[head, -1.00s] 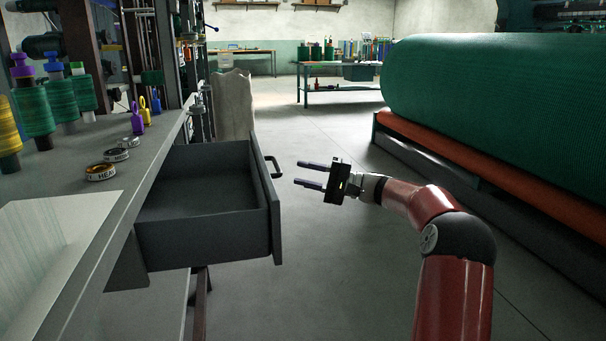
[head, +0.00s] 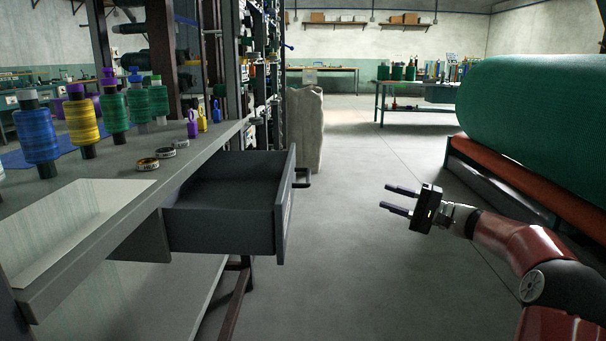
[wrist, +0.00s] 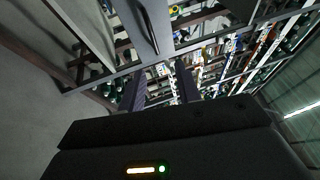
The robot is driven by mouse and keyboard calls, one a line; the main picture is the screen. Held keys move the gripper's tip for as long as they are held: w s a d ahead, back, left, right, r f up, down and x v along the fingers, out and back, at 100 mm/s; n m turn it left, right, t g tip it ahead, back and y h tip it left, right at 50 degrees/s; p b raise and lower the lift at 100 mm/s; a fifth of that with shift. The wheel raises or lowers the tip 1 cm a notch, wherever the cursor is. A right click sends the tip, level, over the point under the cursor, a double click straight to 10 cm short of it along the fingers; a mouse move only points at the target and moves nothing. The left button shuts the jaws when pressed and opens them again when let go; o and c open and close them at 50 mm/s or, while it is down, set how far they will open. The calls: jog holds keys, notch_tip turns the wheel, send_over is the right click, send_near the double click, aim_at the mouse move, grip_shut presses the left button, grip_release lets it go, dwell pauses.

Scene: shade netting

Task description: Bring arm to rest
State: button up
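My gripper (head: 402,200) is open and empty. It is out in free air over the floor, to the right of the open drawer and apart from it. My red arm (head: 510,245) reaches in from the lower right. The grey drawer (head: 222,233) is pulled out from under the workbench, and its inside looks empty where I can see it. Its dark handle (head: 303,178) is on the right-hand front panel. In the wrist view my two fingers (wrist: 160,88) stand apart with nothing between them, and the drawer handle (wrist: 148,25) shows beyond them.
The workbench (head: 205,150) at left holds several thread spools (head: 82,122), tape rings (head: 148,164) and small coloured tags. A large green roll (head: 540,110) on an orange-edged stand is at right. A pale sack (head: 305,130) stands behind the drawer. The middle floor is clear.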

jog(key=s+a+n+g+h+p, duration=0.4)
jog(key=s+a+h, duration=0.4)
jog(key=s+a, duration=0.7)
jog(key=s+d+n+h+p, duration=0.1)
jog(key=s+h, duration=0.4)
jog(key=s, duration=0.8)
jog(key=s+d+f+t+h+p, duration=0.1)
jog(key=s+d+h+p, duration=0.3)
jog(key=s, duration=0.9)
jog(key=d+h, duration=0.1)
jog(key=d, duration=0.1)
jog(key=shift+s+d+n, duration=0.25)
jog(key=shift+d+n, duration=0.05)
jog(key=shift+n, duration=0.1)
